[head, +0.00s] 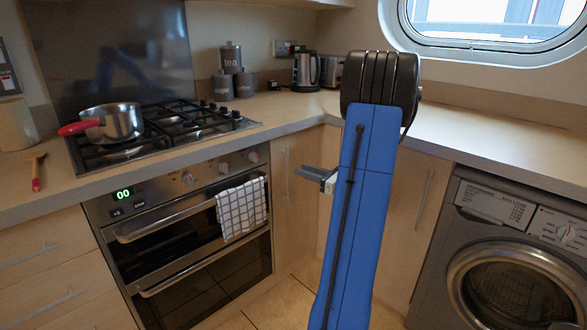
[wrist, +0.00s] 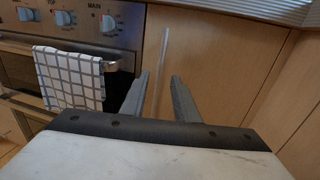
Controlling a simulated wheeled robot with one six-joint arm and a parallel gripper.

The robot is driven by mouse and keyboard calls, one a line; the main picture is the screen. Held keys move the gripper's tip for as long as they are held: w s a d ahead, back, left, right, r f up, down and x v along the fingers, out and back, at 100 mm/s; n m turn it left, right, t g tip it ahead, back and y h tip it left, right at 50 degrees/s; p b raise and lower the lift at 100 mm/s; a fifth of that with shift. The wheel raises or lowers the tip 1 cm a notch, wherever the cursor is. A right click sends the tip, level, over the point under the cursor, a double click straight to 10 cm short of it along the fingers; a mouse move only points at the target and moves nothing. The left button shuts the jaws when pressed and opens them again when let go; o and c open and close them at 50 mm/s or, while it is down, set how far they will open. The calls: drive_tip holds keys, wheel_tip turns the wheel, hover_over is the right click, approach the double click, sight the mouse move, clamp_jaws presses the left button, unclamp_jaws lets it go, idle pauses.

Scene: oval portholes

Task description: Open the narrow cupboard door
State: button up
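The narrow cupboard door (head: 293,190) is a pale wood panel between the oven and the cabinet corner, and it looks shut. It also shows in the wrist view (wrist: 205,65). Its slim vertical metal handle (head: 286,170) is on the door's left part. In the wrist view the handle (wrist: 164,52) runs down between my two dark fingers. My gripper (head: 300,170) is open and empty, its fingers pointing left towards the handle. In the wrist view the fingertips (wrist: 159,80) stand apart on either side of the handle. I cannot tell whether the handle's depth is within them.
The oven (head: 190,245) with a checked towel (head: 241,208) is left of the door. A pan (head: 112,122) with a red handle sits on the hob. A washing machine (head: 515,250) is at the right. The worktop (head: 300,112) runs above. Some tiled floor (head: 280,300) is clear.

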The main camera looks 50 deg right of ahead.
drive_tip(key=shift+w+a, duration=0.25)
drive_tip(key=shift+w, duration=1.15)
drive_tip(key=shift+w+a, duration=0.2)
drive_tip(key=shift+w, duration=1.2)
clamp_jaws()
